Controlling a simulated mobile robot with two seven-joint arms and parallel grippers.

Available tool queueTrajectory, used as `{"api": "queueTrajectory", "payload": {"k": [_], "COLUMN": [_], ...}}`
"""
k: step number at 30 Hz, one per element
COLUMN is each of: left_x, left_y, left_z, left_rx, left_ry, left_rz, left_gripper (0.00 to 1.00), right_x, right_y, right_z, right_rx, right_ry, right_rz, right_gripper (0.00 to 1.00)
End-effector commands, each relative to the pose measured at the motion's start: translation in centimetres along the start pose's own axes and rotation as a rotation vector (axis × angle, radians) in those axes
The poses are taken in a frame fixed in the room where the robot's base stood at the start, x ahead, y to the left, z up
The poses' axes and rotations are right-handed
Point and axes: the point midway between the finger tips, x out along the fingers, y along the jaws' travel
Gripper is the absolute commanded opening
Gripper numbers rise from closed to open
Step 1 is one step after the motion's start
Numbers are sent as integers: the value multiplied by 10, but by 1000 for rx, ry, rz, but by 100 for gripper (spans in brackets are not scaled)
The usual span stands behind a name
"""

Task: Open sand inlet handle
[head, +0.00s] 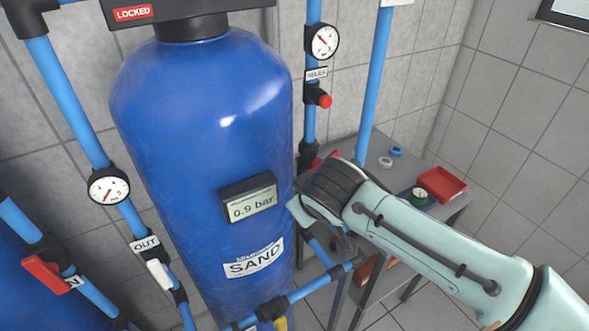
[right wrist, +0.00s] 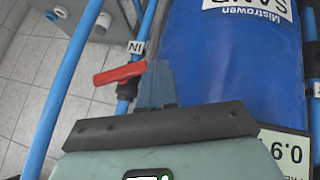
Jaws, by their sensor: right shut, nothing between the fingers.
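The blue sand tank (head: 200,130) stands at the centre of the head view, with a display reading 0.9 bar (head: 250,205). In the right wrist view, a red lever handle (right wrist: 118,74) sits on a blue pipe beside an "IN" label (right wrist: 136,47). My right gripper (right wrist: 157,72) is shut and empty; its fingertips are beside the handle's right end in that view. I cannot tell whether they touch. In the head view my right arm comes in from the right and covers the pipework; a small red part (head: 325,159) shows behind its wrist. My left gripper is not in view.
A red lever (head: 47,275) marked IN is on the left pipe. The OUT valve has a white handle (head: 160,274). A gauge (head: 322,41) and a red-knobbed relief valve (head: 323,100) are on the right pipe. A table behind my arm holds a red tray (head: 442,184).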

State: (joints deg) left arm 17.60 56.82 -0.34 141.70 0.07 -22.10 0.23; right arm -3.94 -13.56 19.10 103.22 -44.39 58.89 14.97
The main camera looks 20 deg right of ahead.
Motion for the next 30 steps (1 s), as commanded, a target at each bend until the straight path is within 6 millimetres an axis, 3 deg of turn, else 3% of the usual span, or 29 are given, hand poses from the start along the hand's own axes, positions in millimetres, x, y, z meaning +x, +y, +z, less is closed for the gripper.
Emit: {"api": "queueTrajectory", "payload": {"k": [3, 6, 18, 23, 30], "left_x": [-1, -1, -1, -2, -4], "left_y": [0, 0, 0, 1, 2], "left_z": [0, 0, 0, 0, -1], "left_rx": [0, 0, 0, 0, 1], "left_ry": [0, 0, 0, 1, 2], "left_rz": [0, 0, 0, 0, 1], "left_gripper": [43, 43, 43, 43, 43], "right_x": [-23, -33, -36, -24, 18], "right_y": [22, 32, 36, 38, 44], "right_z": [-14, -20, -22, -24, -30], "right_rx": [-32, -46, -53, -54, -54], "right_ry": [95, 137, 151, 148, 146], "right_rz": [95, 139, 157, 156, 154], "right_gripper": [0, 0, 0, 0, 0]}}
